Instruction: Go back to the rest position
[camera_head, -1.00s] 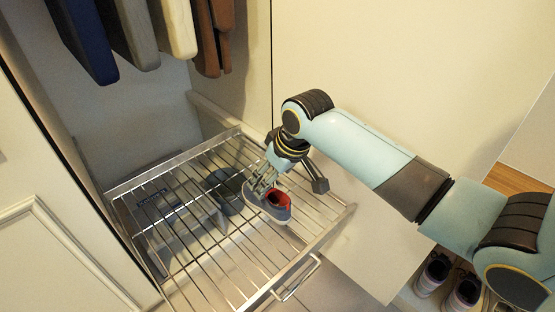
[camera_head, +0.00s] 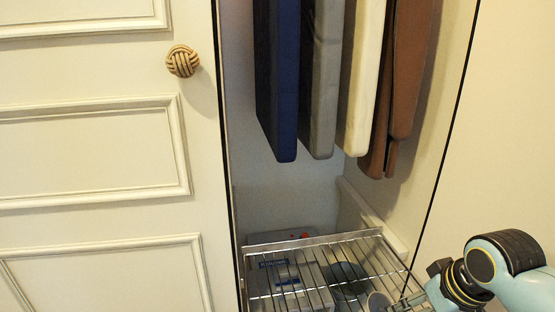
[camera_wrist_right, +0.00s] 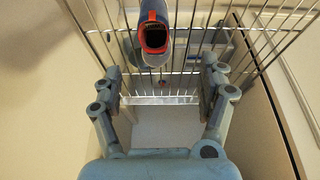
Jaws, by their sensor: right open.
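My right gripper (camera_wrist_right: 160,98) is open and empty in the right wrist view, its two fingers spread wide apart. Beyond its fingertips a grey shoe with a red-orange lining (camera_wrist_right: 155,38) sits on the wire rack, apart from the fingers. In the head view my right arm enters at the lower right, over the right side of the wire rack (camera_head: 330,240). Only a small part of the shoe (camera_head: 378,301) shows there at the bottom edge, beside the arm. My left gripper is not in view.
A white panelled door with a knotted knob (camera_head: 183,61) fills the left. Blue, grey, cream and brown garments (camera_head: 276,90) hang above the rack. A box (camera_head: 280,272) shows beneath the rack's bars. A pale panel (camera_head: 500,130) stands at the right.

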